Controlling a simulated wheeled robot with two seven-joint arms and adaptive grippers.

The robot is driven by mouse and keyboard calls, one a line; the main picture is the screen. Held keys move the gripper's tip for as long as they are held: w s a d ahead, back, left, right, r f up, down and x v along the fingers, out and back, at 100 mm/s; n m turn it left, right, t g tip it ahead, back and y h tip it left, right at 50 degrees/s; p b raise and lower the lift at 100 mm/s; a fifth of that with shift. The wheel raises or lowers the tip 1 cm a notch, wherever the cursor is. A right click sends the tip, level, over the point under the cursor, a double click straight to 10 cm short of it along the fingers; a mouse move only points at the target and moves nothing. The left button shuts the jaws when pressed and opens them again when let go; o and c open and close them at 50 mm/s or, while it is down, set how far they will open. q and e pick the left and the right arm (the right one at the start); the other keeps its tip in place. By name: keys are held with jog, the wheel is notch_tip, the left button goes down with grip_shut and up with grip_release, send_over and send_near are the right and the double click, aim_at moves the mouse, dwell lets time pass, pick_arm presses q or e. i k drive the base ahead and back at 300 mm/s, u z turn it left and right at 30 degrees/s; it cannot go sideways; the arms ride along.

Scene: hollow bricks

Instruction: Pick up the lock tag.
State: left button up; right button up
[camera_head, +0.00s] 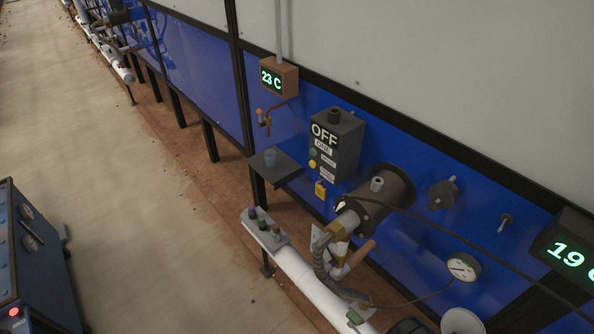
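I cannot tell for certain which thing is the lock tag. A small yellow piece (320,188) hangs just below the dark grey control box (337,145) marked OFF; it is too small to read. A pale, tag-like flat piece (316,238) shows beside the brass-coloured fitting and hose, partly hidden by them. Neither of my grippers is in view, and nothing is seen held.
A grey plate (263,230) bears several small knobs above the white pipe (305,283). A large dark cylinder (385,192) projects nearby.

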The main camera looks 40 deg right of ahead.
aim_at(321, 191)
jog(key=i, duration=3.4)
jog(key=z, duration=3.05)
